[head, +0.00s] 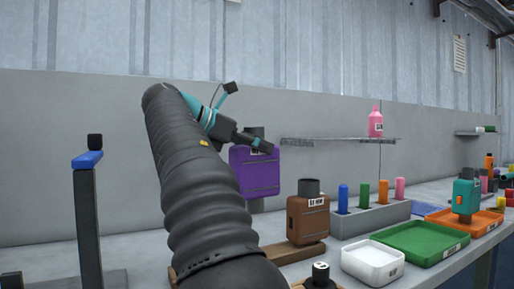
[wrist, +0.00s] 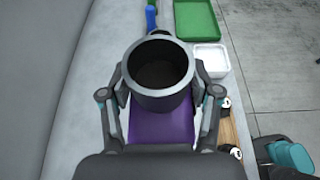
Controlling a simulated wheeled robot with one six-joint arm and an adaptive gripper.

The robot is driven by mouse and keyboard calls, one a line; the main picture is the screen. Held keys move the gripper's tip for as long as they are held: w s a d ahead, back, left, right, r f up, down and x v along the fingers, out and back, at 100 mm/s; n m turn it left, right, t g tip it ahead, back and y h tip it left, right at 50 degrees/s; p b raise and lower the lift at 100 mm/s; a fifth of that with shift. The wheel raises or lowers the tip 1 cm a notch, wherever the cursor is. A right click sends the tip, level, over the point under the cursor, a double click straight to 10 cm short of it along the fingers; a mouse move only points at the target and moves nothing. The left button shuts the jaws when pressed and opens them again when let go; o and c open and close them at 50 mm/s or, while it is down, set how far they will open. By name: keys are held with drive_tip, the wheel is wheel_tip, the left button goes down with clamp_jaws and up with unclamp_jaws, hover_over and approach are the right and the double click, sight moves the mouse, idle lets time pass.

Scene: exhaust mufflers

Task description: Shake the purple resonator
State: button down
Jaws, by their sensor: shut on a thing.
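The purple resonator (head: 255,172) is a boxy purple body with a dark cylindrical neck on top. In the head view it hangs upright in the air, left of and above the brown resonator. My gripper (head: 262,146) is shut on its neck, and my dark arm hides part of its left side. In the wrist view the open dark neck ring (wrist: 158,75) sits between the two fingers of my gripper (wrist: 159,92). The purple body (wrist: 160,125) shows below the ring.
A brown resonator (head: 308,216) stands on a wooden base (head: 290,252). A grey holder (head: 370,219) with coloured pegs, a white tray (head: 373,262) and a green tray (head: 421,241) lie to the right. A pink bottle (head: 376,123) stands on a wall shelf (head: 335,141). A blue-topped post (head: 88,215) rises at left.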

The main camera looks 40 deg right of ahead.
sight(257, 132)
drive_tip(key=shift+r, duration=1.5)
wheel_tip(257, 132, down, 7)
drive_tip(key=b, duration=0.4)
drive_tip(key=shift+b, duration=0.3)
wheel_tip(257, 132, up, 3)
drive_tip(key=p, duration=0.4)
drive_tip(key=shift+r, duration=0.15)
wheel_tip(257, 132, up, 2)
drive_tip(key=shift+r+p, duration=0.1)
drive_tip(key=shift+p, duration=0.3)
drive_tip(key=shift+r, duration=0.8)
wheel_tip(257, 132, down, 7)
drive_tip(key=b, duration=0.5)
drive_tip(key=shift+r, duration=1.55)
drive_tip(key=shift+f, duration=1.55)
